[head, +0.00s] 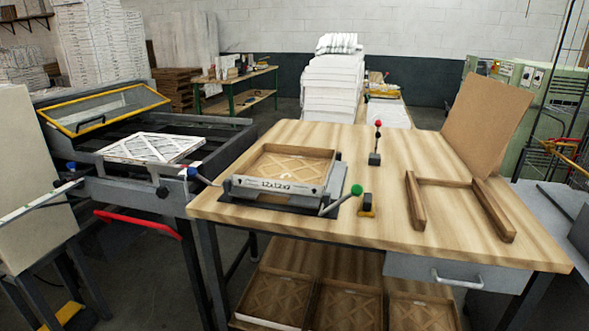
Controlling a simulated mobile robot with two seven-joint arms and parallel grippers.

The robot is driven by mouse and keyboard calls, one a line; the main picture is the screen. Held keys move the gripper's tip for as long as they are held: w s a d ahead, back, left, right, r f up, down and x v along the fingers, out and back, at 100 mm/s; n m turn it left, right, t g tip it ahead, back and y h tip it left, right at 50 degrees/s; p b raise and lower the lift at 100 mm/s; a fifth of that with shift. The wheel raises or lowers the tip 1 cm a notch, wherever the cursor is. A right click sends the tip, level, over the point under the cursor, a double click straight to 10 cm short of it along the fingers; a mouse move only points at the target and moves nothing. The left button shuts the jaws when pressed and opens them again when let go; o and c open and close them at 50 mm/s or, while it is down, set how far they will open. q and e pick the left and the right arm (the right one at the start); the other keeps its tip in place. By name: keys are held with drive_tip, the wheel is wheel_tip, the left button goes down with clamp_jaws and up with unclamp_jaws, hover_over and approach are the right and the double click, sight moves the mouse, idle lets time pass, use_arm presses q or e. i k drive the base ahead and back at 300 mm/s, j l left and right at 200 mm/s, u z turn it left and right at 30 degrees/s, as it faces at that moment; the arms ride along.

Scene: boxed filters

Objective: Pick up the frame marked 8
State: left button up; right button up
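I cannot read a separate mark 8 on any frame. A brown frame with a lattice inside (290,164) sits in a grey fixture on the wooden table; a white strip on its front side (276,186) carries dark print like "12x12x" and an unclear last character. A white lattice-faced filter (150,147) lies on the machine at left. Several brown lattice frames, such as this one (276,298), stand on the shelf under the table. Neither of my grippers is in view.
The wooden table (375,215) bears a U-shaped wooden piece (445,183), a leaning brown board (487,122) and a red-knobbed lever (376,140). A green-knobbed lever (341,199) juts from the fixture. A red bar (138,223) crosses the machine's front. A drawer (455,273) hangs below the table.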

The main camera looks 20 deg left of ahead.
sight(241, 177)
drive_tip(key=i+j, duration=0.15)
drive_tip(key=j, duration=0.25)
drive_tip(key=i+j, duration=0.15)
drive_tip(key=j, duration=0.2)
drive_tip(key=i+j, duration=0.2)
drive_tip(key=j, duration=0.2)
drive_tip(key=u, duration=0.05)
